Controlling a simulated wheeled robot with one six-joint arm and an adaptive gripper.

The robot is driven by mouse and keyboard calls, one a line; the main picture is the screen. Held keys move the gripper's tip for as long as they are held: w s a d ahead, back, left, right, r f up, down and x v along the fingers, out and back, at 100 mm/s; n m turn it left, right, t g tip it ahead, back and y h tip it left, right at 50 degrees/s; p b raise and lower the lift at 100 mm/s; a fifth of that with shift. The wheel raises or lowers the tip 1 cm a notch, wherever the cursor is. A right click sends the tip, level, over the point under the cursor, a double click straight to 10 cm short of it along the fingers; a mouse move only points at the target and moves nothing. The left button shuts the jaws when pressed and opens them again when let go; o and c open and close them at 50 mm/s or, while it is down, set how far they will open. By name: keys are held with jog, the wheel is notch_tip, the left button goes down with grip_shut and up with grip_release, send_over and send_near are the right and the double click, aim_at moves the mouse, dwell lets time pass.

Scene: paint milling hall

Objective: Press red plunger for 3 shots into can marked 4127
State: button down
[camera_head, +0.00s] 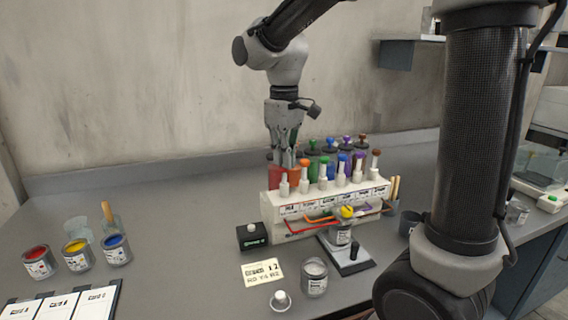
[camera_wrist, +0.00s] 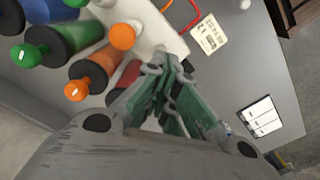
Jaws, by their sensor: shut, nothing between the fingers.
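The white dispenser (camera_head: 268,210) stands on the bench with a row of coloured plungers and small labels along its front. My gripper (camera_head: 288,162) is shut and empty, pointing down over its left end, at the red station. The red canister (camera_head: 276,178) shows behind the fingers and in the wrist view (camera_wrist: 122,82). The red plunger's knob is hidden by my gripper; I cannot tell whether the fingers touch it. A small can (camera_head: 342,235) stands on a dark plate in front of the dispenser. An open can (camera_head: 314,281) stands nearer. I cannot read 4127 on either.
A dark box (camera_head: 251,237) with a pale button stands left of the dispenser. A note card (camera_head: 262,272) and a small metallic object (camera_head: 280,300) lie in front. Red, yellow and blue paint cans (camera_head: 77,254) stand left. The orange plunger (camera_wrist: 122,37) is close beside my gripper.

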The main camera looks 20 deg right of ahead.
jog(key=shift+f, duration=0.75)
jog(key=shift+r, duration=2.05)
jog(key=shift+f, duration=0.1)
jog(key=shift+f, duration=1.9)
jog(key=shift+r, duration=2)
jog(key=shift+f, duration=0.2)
